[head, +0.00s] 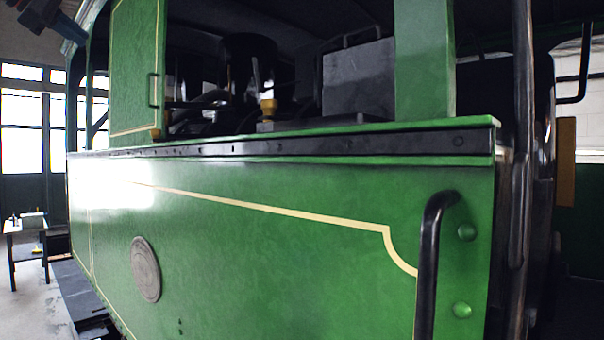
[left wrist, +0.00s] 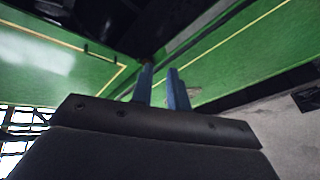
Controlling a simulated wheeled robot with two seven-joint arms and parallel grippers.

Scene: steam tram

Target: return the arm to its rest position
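My left gripper (head: 68,26) shows at the top left corner of the head view, partly cut off by the frame edge, up beside the green steam tram (head: 270,260). In the left wrist view its two blue fingers (left wrist: 160,78) stand apart with a gap between them, and nothing shows held in the gap. The tram's green side and dark cab opening lie beyond the fingers. My right gripper is in neither view.
The tram's side fills most of the head view, with a black vertical handrail (head: 428,265) at the right and a green window post (head: 424,60). A grey box (head: 358,80) sits inside the cab. A small table (head: 26,226) stands on open floor at far left.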

